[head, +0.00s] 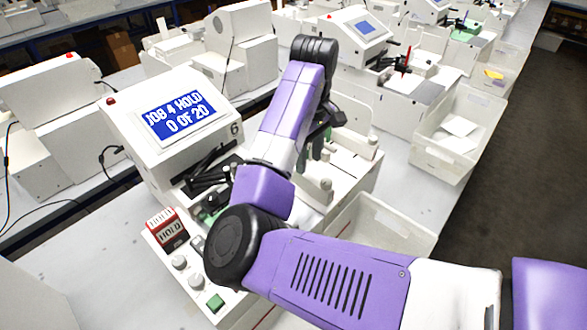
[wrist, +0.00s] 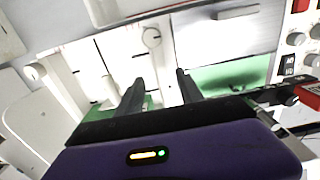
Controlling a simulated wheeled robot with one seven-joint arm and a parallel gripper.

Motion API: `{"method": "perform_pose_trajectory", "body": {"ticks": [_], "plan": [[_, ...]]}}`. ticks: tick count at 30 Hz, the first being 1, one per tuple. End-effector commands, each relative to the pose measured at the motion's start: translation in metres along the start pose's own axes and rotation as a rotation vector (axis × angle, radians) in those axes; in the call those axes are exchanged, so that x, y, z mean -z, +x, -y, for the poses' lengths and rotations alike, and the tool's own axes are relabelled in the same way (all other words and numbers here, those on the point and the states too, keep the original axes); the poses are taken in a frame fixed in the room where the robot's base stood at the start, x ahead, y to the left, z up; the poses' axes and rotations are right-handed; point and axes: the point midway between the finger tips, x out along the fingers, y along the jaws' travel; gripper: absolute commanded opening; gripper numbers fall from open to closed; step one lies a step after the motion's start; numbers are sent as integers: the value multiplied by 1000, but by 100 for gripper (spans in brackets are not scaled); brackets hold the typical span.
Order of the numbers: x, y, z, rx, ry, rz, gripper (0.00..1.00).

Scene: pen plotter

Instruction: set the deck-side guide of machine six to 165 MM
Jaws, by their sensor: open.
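Machine six (head: 185,105) has a tilted blue screen (head: 178,113) reading "JOB 4 HOLD, 0 OF 20" and a "6" at its corner. In the wrist view, a round white knob (wrist: 151,38) lies just beyond the fingertips and another knob (wrist: 35,72) is at the left. A small white upright piece (wrist: 106,92) is left of the left finger. I cannot tell which part is the deck-side guide. No scale reading is legible. My arm hides much of the deck in the head view.
A red-and-white HOLD tag (head: 167,229) stands on the front control panel with knobs and a green button (head: 215,302). An empty white bin (head: 375,225) sits right of the deck. Another bin (head: 460,135) holds paper. Similar machines stand behind.

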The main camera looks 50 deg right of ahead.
Motion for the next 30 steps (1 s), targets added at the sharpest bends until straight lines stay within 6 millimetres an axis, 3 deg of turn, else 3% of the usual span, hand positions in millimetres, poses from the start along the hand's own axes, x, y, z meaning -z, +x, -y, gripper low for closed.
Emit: {"method": "perform_pose_trajectory", "body": {"ticks": [5,18,30], "plan": [[-1,11,0,-1,0,3,44],[0,69,0,1,0,1,44],[0,78,0,0,0,0,44]]}}
